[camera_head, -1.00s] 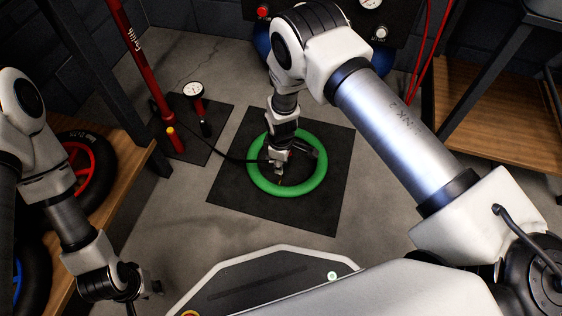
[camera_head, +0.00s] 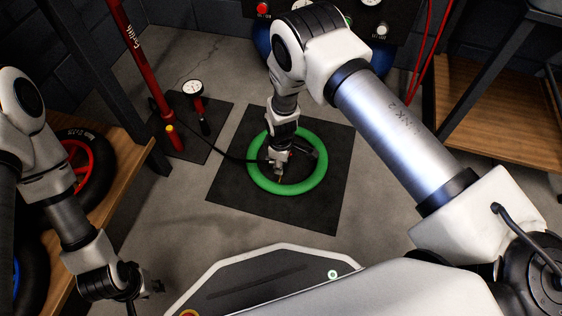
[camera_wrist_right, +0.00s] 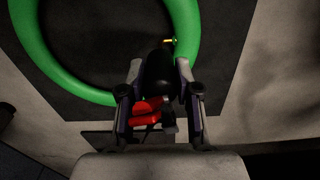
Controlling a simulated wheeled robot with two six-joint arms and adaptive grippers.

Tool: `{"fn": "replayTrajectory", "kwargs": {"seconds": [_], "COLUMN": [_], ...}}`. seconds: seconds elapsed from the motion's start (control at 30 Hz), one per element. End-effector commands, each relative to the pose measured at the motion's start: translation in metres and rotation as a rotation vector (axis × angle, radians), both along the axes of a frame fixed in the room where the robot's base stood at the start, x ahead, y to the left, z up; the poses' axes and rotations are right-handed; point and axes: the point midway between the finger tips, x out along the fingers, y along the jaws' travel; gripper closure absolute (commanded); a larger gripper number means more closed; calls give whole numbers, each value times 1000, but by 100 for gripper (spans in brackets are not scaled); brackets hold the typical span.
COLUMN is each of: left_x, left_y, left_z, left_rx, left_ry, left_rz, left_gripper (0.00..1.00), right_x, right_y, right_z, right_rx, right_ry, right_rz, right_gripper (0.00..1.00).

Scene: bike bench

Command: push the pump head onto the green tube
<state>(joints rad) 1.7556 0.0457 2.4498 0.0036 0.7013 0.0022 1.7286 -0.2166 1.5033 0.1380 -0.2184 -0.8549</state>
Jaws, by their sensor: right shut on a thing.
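The green tube (camera_head: 317,179) lies flat as a ring on a dark mat on the floor; it also shows in the right wrist view (camera_wrist_right: 46,66). My right gripper (camera_head: 279,170) reaches down from above, inside the ring. In the right wrist view my right gripper (camera_wrist_right: 160,105) is shut on the pump head (camera_wrist_right: 156,75), a dark body with red parts. A small yellow and green tip, seemingly the tube's valve, shows just past its far end; I cannot tell whether they touch. My left gripper (camera_head: 143,290) hangs low at the left, apart from the tube, partly cut by the edge.
The dark mat (camera_head: 228,185) has bare concrete around it. A red floor pump (camera_head: 142,62) with a gauge (camera_head: 193,89) stands on another mat; its black hose (camera_head: 232,158) runs to my right gripper.

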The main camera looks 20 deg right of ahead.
Motion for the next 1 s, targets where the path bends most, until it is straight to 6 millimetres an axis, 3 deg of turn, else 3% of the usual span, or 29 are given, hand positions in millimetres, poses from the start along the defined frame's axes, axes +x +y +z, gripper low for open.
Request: {"fn": "replayTrajectory", "kwargs": {"seconds": [0.97, 1.0], "left_x": [0, 0], "left_y": [0, 0], "left_z": [-12, -11], "left_rx": [0, 0], "left_ry": [0, 0], "left_rz": [0, 0], "left_gripper": [68, 68], "right_x": [0, 1], "right_y": [0, 0], "right_z": [-20, -19], "right_rx": [0, 0], "right_ry": [-1, -1], "right_rz": [0, 0], "right_gripper": [100, 53]}}
